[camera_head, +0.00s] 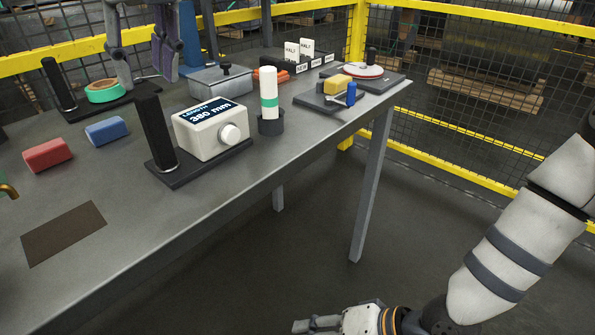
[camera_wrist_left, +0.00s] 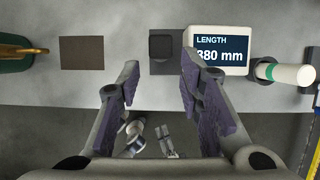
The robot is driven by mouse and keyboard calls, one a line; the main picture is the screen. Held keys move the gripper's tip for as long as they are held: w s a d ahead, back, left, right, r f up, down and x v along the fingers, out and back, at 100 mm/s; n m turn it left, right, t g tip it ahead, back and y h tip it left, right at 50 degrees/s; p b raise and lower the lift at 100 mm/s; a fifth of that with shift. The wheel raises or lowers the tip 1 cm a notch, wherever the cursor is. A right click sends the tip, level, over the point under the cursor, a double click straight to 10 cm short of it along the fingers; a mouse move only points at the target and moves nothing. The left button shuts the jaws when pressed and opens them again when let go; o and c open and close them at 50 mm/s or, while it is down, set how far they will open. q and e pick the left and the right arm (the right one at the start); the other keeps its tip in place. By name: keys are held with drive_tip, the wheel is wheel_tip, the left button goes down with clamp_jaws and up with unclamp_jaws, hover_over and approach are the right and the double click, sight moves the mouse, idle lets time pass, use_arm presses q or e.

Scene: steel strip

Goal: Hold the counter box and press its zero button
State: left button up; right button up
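The counter box (camera_head: 210,130) is a white box on a dark base plate with an upright black handle (camera_head: 154,132) at its left. Its display reads LENGTH 380 mm, and a round white button (camera_head: 233,133) sticks out of its side. My left gripper (camera_head: 143,80) hangs at the top left in the head view, open and empty. In the left wrist view its fingers (camera_wrist_left: 160,66) stand apart, with the black handle (camera_wrist_left: 164,46) showing beyond the gap. The box (camera_wrist_left: 217,48) is right of the handle. My right gripper (camera_head: 315,325) is low beyond the table edge, partly cut off.
Red (camera_head: 47,154) and blue (camera_head: 106,130) blocks and a brown mat (camera_head: 63,234) lie left of the box. A white-green cylinder (camera_head: 269,95) stands close at its right. A lidded grey container (camera_head: 222,80) is behind. The front table strip is bare.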

sight(154, 131)
use_arm(q)
drive_tip(key=shift+w+f, duration=0.1)
drive_tip(key=shift+f, duration=0.25)
drive_tip(key=x, duration=1.1)
drive_tip(key=shift+w+a+f, duration=0.1)
drive_tip(key=shift+a+f, duration=0.05)
drive_tip(key=shift+a, duration=0.05)
clamp_jaws()
use_arm(e)
drive_tip(key=w+r+t+y, duration=0.1)
drive_tip(key=w+r, duration=0.4)
drive_tip(key=r, duration=0.4)
drive_tip(key=w+a+r+n+t+y, duration=0.1)
drive_tip(key=w+r+y, duration=0.1)
drive_tip(key=w+r, duration=0.4)
drive_tip(key=w+r+n+t+y, duration=0.1)
drive_tip(key=w+r, duration=0.5)
drive_tip(key=r, duration=0.7)
drive_tip(key=shift+a+t+y, duration=0.3)
drive_tip(key=shift+t+y, duration=0.1)
drive_tip(key=shift+t, duration=0.1)
use_arm(q)
drive_tip(key=shift+f, duration=0.1)
use_arm(e)
drive_tip(key=shift+r, duration=0.15)
